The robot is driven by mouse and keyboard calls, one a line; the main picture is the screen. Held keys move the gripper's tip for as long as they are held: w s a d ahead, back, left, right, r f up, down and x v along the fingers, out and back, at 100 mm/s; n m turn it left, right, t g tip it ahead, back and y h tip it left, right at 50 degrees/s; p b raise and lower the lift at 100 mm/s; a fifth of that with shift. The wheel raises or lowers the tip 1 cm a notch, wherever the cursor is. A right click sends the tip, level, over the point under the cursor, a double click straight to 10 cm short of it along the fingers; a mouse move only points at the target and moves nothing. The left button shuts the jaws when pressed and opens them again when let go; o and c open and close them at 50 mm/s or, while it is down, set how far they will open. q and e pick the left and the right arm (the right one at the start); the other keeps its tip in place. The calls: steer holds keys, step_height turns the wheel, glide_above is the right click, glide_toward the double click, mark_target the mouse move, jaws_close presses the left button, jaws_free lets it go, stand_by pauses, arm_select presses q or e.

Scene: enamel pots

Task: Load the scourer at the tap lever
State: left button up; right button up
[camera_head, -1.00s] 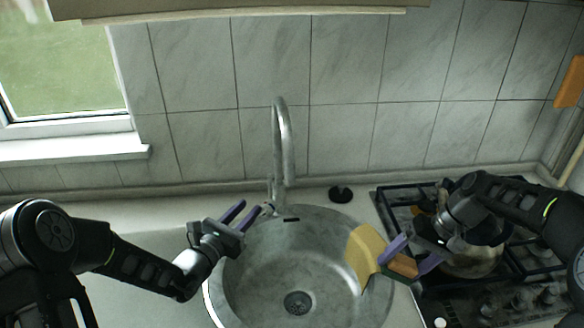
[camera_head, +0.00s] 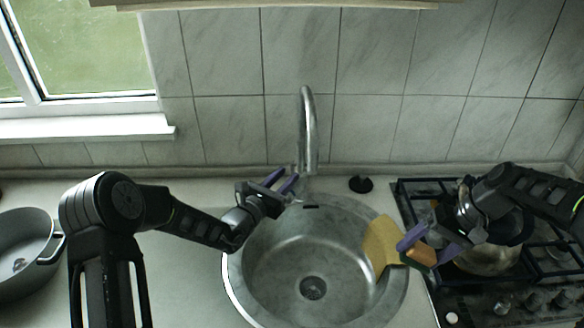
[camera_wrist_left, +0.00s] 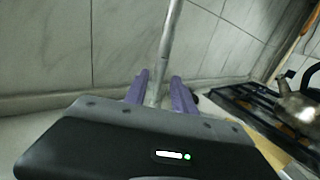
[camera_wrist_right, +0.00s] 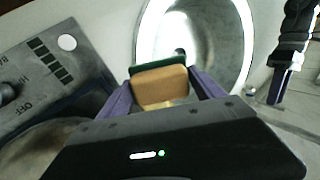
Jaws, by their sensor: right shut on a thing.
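The scourer (camera_head: 421,255), an orange sponge with a dark green side, is held in my right gripper (camera_head: 414,246) above the right rim of the sink. In the right wrist view the scourer (camera_wrist_right: 160,88) sits between both fingers. My left gripper (camera_head: 284,181) is open and empty, just left of the base of the tap (camera_head: 309,130). In the left wrist view the tap's column (camera_wrist_left: 157,85) shows between and beyond the two fingers. The tap lever is small and partly hidden near the left fingertips; I cannot tell whether they touch it.
A yellow cloth (camera_head: 379,245) hangs over the right rim of the steel sink (camera_head: 268,272). A kettle (camera_head: 488,258) stands on the gas hob (camera_head: 405,190) at right. A grey pot (camera_head: 22,262) stands at far left. A black plug (camera_head: 360,184) lies behind the sink.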

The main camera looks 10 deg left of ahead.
mark_target(291, 172)
arm_select(q)
steer(key=shift+x, duration=1.85)
jaws_close()
